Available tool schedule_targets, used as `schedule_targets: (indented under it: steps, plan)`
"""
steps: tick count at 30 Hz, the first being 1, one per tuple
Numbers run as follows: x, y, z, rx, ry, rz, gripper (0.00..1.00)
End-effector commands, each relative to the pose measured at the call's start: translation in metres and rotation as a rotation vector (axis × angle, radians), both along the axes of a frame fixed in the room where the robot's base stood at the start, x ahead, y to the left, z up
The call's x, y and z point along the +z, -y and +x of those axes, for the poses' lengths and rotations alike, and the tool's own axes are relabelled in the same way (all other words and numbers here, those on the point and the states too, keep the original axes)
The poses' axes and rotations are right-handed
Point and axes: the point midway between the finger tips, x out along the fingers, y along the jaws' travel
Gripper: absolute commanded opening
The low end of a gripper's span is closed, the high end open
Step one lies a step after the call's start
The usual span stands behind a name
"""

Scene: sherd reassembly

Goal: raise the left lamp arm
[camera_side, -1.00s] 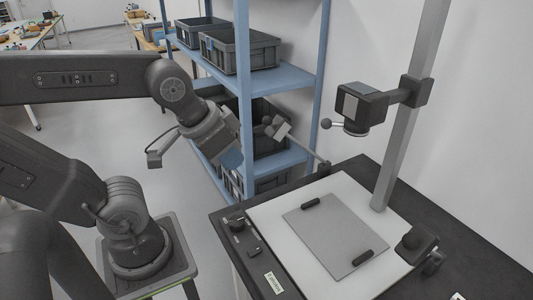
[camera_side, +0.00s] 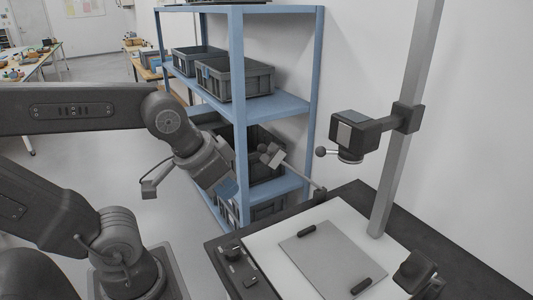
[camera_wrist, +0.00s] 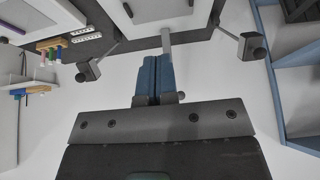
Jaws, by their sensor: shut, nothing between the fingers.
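The left lamp arm (camera_side: 300,172) slopes from a joint at the back left edge of the copy stand up to its grey lamp head (camera_side: 271,155). My gripper (camera_side: 228,187) is lower and to the left of that lamp head in the side view, apart from it. In the wrist view my gripper (camera_wrist: 156,72) has its blue fingers together, with nothing between them. One lamp head (camera_wrist: 88,70) shows left of the fingers and another (camera_wrist: 251,46) to the right. I cannot tell from the wrist view alone which is the left one.
The copy stand has a pale baseboard (camera_side: 268,240), a tall column (camera_side: 398,150) and a camera head (camera_side: 357,135) above it. The right lamp head (camera_side: 414,271) sits low at the right. A blue shelf (camera_side: 237,100) with dark crates (camera_side: 236,78) stands behind my gripper.

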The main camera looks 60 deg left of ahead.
Motion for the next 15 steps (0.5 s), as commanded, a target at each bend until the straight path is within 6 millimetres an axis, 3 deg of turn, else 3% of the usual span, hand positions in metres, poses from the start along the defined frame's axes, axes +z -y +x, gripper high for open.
schedule_targets:
  steps: [8,11,15]
  plan:
    - [0.000,0.000,0.000,0.000,0.000,0.000,0.01]
    - [0.002,-0.002,0.004,0.007,-0.002,0.001,0.11]
    - [0.017,-0.022,0.032,0.058,-0.024,0.003,0.24]
